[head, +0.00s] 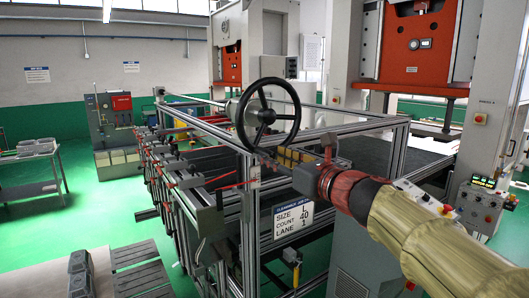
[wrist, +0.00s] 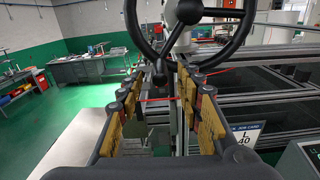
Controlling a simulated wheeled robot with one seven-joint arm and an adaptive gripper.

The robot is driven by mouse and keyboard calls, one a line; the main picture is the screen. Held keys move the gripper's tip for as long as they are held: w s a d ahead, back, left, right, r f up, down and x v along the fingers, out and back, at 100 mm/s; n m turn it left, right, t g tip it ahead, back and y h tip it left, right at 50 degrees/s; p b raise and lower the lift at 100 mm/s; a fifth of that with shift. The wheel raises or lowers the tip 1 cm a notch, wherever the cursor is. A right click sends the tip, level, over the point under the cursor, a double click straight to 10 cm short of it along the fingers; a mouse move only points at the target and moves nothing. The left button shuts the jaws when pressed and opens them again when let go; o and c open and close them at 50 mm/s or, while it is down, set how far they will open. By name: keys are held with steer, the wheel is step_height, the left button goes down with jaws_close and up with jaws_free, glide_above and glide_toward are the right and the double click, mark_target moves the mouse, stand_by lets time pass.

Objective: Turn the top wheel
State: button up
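The black top wheel (head: 267,117) stands upright above the frame's near corner, with a round rim, a hub and spokes. In the wrist view its hub (wrist: 188,11) and lower rim show at the top. My gripper (head: 278,160) reaches in from the right, just below the wheel's lower rim. In the wrist view my gripper (wrist: 162,74) has its two yellow-padded fingers apart, with a wide gap between them. A spoke and the bottom of the rim show in line with this gap near the fingertips. I cannot tell whether the fingers touch the rim.
A metal frame (head: 399,148) with rails lies under and behind the wheel. A sign (head: 293,217) hangs on its near side. A control box (head: 480,207) stands at the right, and a red press (head: 416,46) behind. Green floor (head: 60,215) is open at the left.

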mark_target(264, 152)
steer(key=shift+x, duration=2.7)
steer(key=c, duration=0.3)
jaws_close()
